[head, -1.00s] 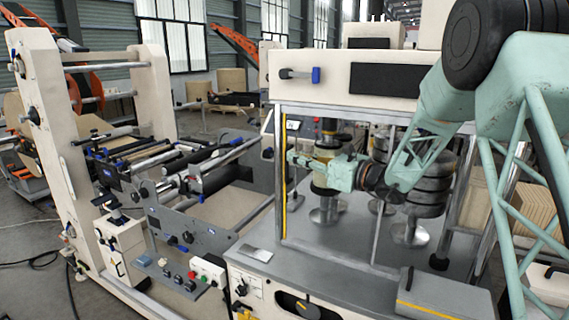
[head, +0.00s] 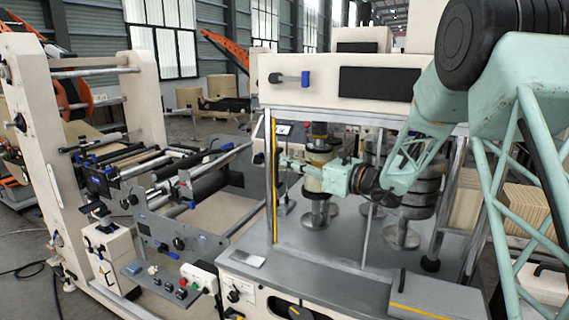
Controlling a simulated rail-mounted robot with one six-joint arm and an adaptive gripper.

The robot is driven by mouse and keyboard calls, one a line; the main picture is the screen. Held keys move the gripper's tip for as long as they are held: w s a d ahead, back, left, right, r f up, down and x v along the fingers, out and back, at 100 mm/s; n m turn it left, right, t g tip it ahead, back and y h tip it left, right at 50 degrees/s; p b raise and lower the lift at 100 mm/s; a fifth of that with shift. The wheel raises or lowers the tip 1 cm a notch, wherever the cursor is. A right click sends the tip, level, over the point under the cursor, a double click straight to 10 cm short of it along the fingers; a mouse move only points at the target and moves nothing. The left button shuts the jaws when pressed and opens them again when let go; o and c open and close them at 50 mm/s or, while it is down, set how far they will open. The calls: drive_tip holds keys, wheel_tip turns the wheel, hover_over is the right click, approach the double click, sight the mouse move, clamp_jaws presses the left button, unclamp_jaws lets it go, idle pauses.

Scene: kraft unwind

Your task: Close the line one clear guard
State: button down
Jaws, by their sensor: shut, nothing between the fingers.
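The line one machine has a framed front opening below a cream top housing (head: 340,82). What looks like the clear guard shows mainly by its upright edge with a yellow strip (head: 274,195) at the left of this opening. The panel itself is too transparent to trace, so I cannot tell how far it is closed. My gripper (head: 284,162) is pale green and shut, with nothing in it. It points left, with its fingertips close to the yellow-edged upright. I cannot tell whether they touch it.
Stacked rollers (head: 420,190) and metal discs stand around my wrist in the bay. A thin grey post (head: 368,235) stands in front. A grey box (head: 437,294) sits on the right deck. The web rollers (head: 150,165) and a button panel (head: 198,278) lie left.

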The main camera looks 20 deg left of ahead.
drive_tip(key=v, duration=1.2)
drive_tip(key=shift+b, duration=0.4)
drive_tip(key=shift+d, duration=0.15)
drive_tip(key=shift+s, duration=0.15)
drive_tip(key=s+d+r+n+g+h+b, duration=0.1)
drive_tip(key=s+d+n+g+h, duration=0.3)
drive_tip(key=s, duration=1.1)
drive_tip(key=s+d+r+n+g+h+b, duration=0.15)
drive_tip(key=s+d+n, duration=0.6)
drive_tip(key=s, duration=0.75)
drive_tip(key=s+d+f+n+t+h+b, duration=0.1)
drive_tip(key=s+d+f+n+h, duration=0.2)
drive_tip(key=s+d, duration=0.5)
drive_tip(key=s+d+f+n+t+h+b, duration=0.1)
drive_tip(key=s+d+h, duration=0.4)
drive_tip(key=d, duration=0.8)
drive_tip(key=s+d+f+n+t+h+b, duration=0.1)
drive_tip(key=s+d+f+n+t+h, duration=0.2)
drive_tip(key=s+d, duration=0.8)
drive_tip(key=shift+d+f+n+h, duration=0.25)
drive_tip(key=shift+f+n+h, duration=0.2)
drive_tip(key=shift+f+n, duration=0.6)
drive_tip(key=shift+s+r, duration=0.15)
